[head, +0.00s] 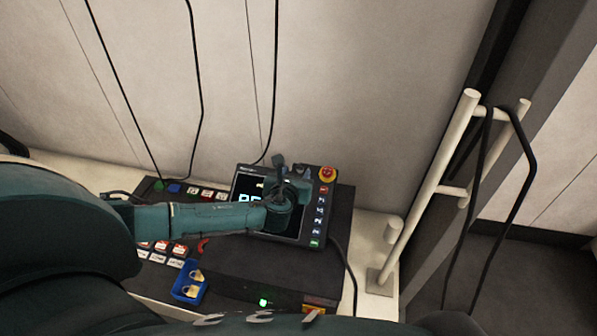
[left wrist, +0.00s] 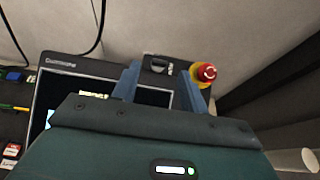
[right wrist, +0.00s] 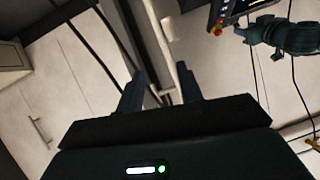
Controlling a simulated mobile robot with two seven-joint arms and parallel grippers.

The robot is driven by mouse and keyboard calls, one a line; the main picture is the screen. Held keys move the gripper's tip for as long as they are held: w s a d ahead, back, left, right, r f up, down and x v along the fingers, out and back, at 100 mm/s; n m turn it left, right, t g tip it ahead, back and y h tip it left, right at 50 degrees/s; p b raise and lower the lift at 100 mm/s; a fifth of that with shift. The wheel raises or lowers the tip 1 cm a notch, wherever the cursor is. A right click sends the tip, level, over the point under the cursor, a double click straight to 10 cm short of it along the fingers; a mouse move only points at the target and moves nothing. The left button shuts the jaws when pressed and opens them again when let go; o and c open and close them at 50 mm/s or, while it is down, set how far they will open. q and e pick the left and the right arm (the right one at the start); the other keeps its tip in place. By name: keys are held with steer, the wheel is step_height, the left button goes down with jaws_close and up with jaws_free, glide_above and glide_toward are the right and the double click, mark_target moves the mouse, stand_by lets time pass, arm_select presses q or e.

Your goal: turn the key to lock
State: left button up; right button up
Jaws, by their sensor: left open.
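The teach pendant (head: 318,232) is a dark panel with a lit screen, lying on a black box. In the left wrist view, a key switch (left wrist: 157,65) with a pale key-like part sits on the pendant's top edge, left of the red emergency-stop button (left wrist: 205,73). My left gripper (head: 291,170) is over the pendant's top edge. Its two fingers are apart, one on each side of the key switch in the left wrist view, with nothing visibly held. Whether they touch the key cannot be told. My right gripper (right wrist: 160,85) is open and empty, away from the pendant.
A blue tray (head: 178,291) with brass padlocks and several red and white tags (head: 160,246) lie left of the pendant. A pale post rack (head: 428,195) with hanging black cables stands to the right. Cables run up the wall behind.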

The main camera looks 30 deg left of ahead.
mark_target(299, 167)
arm_select(q)
steer(key=shift+b+x, duration=0.4)
steer(key=shift+x, duration=1.65)
steer(key=shift+c, duration=0.3)
jaws_close()
